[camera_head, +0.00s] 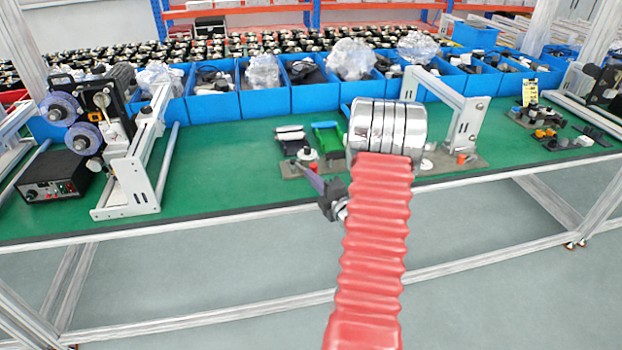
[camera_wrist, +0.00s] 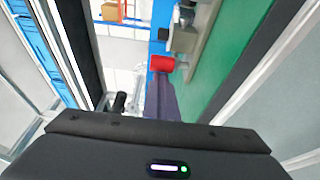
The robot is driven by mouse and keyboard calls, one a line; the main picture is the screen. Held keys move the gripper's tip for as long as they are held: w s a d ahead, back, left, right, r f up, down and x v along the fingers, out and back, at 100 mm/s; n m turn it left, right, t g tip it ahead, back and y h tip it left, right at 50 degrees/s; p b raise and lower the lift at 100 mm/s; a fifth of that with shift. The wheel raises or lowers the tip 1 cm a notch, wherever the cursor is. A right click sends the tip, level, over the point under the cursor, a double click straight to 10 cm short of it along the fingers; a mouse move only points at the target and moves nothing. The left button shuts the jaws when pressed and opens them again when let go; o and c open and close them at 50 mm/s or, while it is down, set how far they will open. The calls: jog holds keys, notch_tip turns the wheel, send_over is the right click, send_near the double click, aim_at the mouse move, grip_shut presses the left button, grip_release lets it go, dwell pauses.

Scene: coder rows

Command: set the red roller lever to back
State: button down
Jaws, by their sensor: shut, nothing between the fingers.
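The red roller (camera_wrist: 161,63) shows in the wrist view as a short red cylinder beside a dark part on a grey base. In the head view a small red piece (camera_head: 313,166) by the bench's front edge appears to be the same roller. My gripper (camera_head: 308,174) is shut and empty, its purple fingers pointing up-left towards that piece. In the wrist view my fingertips (camera_wrist: 161,78) lie just below the roller in the picture; I cannot tell whether they touch it. The lever arm is mostly hidden, so its setting cannot be read.
A light metal frame (camera_head: 470,115) stands to the right. Blue bins (camera_head: 210,107) line the back.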

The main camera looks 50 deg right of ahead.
jog(key=shift+s+d+r+m+h, duration=0.15)
jog(key=shift+s+d+h, duration=0.1)
jog(key=shift+d, duration=0.4)
jog(key=shift+s+d+r+m+h, duration=0.15)
jog(key=shift+s+d, duration=0.1)
jog(key=shift+d, duration=0.35)
jog(key=a, duration=0.6)
jog(key=s+d, duration=0.4)
jog(key=s, duration=0.4)
jog(key=shift+s+d+f+y, duration=0.15)
jog(key=shift+d+f+y, duration=0.2)
jog(key=shift+d+y, duration=0.05)
